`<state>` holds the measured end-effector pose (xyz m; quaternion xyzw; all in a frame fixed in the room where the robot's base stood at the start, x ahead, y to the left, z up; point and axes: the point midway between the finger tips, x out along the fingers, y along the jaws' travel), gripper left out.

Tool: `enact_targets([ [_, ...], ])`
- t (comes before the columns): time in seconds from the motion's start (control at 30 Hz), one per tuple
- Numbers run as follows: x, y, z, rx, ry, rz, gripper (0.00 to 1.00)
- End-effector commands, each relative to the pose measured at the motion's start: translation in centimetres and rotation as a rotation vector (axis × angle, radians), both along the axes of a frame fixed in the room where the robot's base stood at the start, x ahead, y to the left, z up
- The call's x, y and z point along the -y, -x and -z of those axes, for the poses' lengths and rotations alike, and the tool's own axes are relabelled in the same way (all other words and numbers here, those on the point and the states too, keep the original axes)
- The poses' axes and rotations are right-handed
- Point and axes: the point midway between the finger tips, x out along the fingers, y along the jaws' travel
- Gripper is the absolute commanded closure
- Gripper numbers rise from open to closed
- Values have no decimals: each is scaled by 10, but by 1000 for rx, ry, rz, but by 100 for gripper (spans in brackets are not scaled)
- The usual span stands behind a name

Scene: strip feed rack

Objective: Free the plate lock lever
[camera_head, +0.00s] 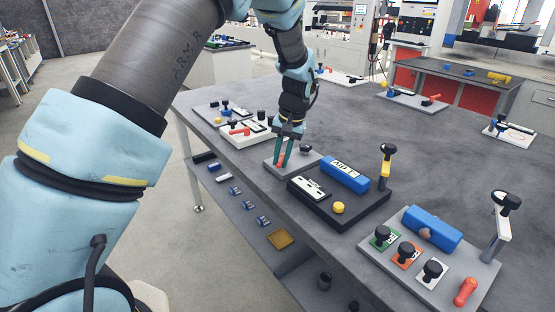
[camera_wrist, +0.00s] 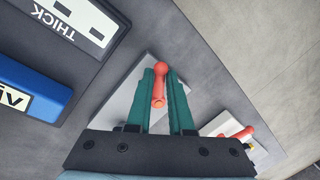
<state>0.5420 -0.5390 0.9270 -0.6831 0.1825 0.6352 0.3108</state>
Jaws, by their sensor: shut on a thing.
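The red lever (camera_head: 281,161) stands on a small grey plate (camera_head: 270,164) near the table's left edge. It also shows in the wrist view (camera_wrist: 159,82), with its rounded end beyond the fingertips. My gripper (camera_head: 284,154) reaches down to it from above, with its green fingers on either side. In the wrist view my gripper (camera_wrist: 160,76) is shut on the lever. The grey plate (camera_wrist: 121,108) lies under the fingers there. The lever's foot and any pivot are hidden by the fingers. A black knob (camera_head: 305,149) stands on the same plate.
A black base (camera_head: 365,210) with a blue block, a yellow knob and a tall lever stands close to the right. A white plate (camera_head: 262,137) with another red lever (camera_head: 240,131) is behind. A grey panel (camera_head: 388,266) with several knobs is in front. The table's middle right is clear.

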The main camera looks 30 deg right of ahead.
Motion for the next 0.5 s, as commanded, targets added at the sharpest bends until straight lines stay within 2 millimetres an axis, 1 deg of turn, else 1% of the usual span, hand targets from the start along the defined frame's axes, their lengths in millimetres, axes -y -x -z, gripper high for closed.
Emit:
enact_targets([
  [0.2, 8, 4, 0, 1, -1, -204, 100],
  [0.5, 18, 6, -1, 1, 0, -466, 100],
])
